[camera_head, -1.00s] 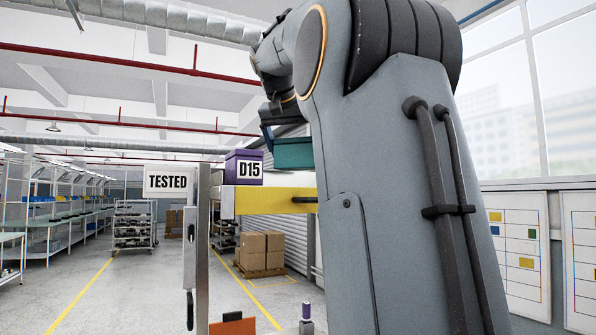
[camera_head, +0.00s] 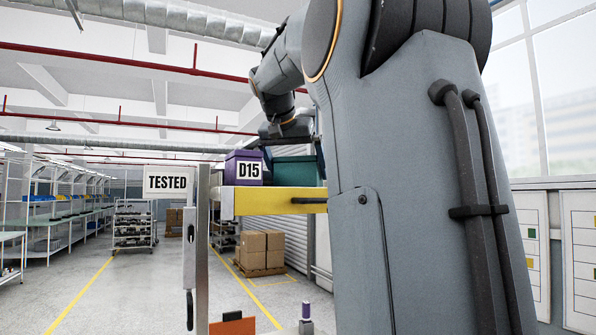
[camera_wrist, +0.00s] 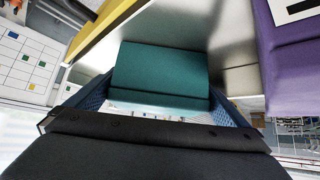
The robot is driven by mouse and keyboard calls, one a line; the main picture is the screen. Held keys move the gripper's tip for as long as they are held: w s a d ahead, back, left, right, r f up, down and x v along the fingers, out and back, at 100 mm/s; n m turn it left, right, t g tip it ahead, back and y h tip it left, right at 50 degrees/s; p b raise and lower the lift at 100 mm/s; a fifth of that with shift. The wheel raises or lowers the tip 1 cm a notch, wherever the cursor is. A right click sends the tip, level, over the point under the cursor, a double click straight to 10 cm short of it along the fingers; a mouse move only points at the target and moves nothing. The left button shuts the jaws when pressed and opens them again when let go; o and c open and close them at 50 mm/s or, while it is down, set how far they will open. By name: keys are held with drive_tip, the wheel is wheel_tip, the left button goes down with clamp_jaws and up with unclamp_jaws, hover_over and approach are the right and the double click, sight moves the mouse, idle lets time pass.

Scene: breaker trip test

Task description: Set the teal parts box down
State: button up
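The teal parts box (camera_head: 302,172) is at the yellow-edged shelf (camera_head: 268,207), right of the purple box marked D15 (camera_head: 243,169). Its base appears level with the shelf top; whether it bears fully on it I cannot tell. In the wrist view the teal box (camera_wrist: 160,72) lies between the two blue fingers of my gripper (camera_wrist: 160,92), which look closed against its sides. The bare grey shelf surface (camera_wrist: 232,50) shows beside it. In the head view my arm hides the shelf's right part.
The purple box (camera_wrist: 295,65) stands close beside my gripper in the wrist view. A TESTED sign (camera_head: 168,183) and a metal post (camera_head: 202,250) stand left of the shelf. Cartons (camera_head: 262,250) sit on a pallet behind. The aisle floor at left is clear.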

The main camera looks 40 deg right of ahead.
drive_tip(key=shift+r, duration=0.15)
drive_tip(key=shift+s+a+r, duration=0.1)
drive_tip(key=shift+a+r, duration=0.05)
drive_tip(key=shift+r, duration=0.1)
drive_tip(key=b+v, duration=0.2)
drive_tip(key=v, duration=0.9)
drive_tip(key=shift+s+r, duration=0.15)
drive_tip(key=shift+r, duration=0.05)
drive_tip(key=shift+a, duration=0.15)
